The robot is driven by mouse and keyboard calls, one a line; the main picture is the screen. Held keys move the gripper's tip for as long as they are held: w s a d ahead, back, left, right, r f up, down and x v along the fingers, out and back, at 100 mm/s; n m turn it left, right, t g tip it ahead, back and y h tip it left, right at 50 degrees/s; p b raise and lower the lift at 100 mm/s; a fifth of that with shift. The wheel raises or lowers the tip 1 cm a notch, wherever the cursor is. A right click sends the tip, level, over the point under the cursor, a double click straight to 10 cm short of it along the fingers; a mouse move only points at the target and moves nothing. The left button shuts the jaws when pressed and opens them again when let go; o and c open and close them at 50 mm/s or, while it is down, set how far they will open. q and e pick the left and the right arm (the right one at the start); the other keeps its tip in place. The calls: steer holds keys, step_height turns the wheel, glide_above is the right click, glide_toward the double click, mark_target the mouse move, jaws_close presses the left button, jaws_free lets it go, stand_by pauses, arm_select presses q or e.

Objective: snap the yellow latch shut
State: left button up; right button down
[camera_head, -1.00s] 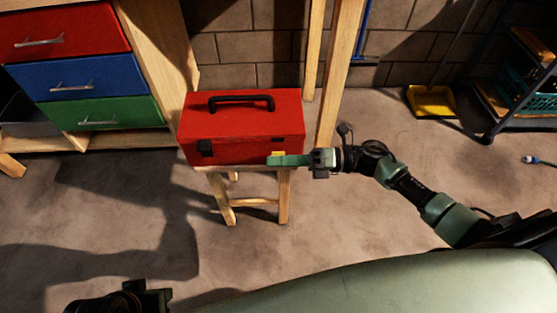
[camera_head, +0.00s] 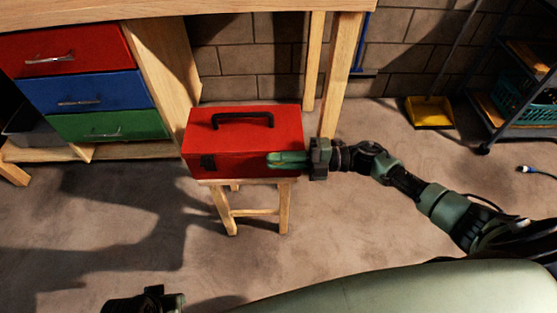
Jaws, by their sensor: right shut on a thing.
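A red toolbox (camera_head: 235,142) with a black top handle (camera_head: 242,121) stands on a small wooden stool (camera_head: 232,183). A black latch (camera_head: 208,162) is at the left of its front face. My right gripper (camera_head: 284,160) reaches in from the right, its green fingers against the right part of the front face. It is shut on the yellow latch, which the fingers hide almost wholly. Whether the latch is snapped down cannot be seen. A dark part of my left arm or gripper (camera_head: 145,302) shows at the bottom left edge, and its jaws cannot be made out.
A wooden workbench (camera_head: 160,60) with red, blue and green drawers stands at the left. Its leg (camera_head: 338,90) is just behind the toolbox. A yellow dustpan (camera_head: 430,112) and a dark shelf rack (camera_head: 500,120) are at the right. The floor in front is clear.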

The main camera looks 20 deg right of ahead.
arm_select(q)
steer(key=shift+f, duration=0.15)
arm_select(e)
steer(key=shift+w+d, duration=0.1)
steer(key=c, duration=1.5)
jaws_free()
arm_select(q)
steer(key=shift+s+r, duration=0.2)
steer(key=shift+r, duration=0.35)
arm_select(e)
steer(key=v, duration=0.7)
steer(key=shift+d, duration=0.4)
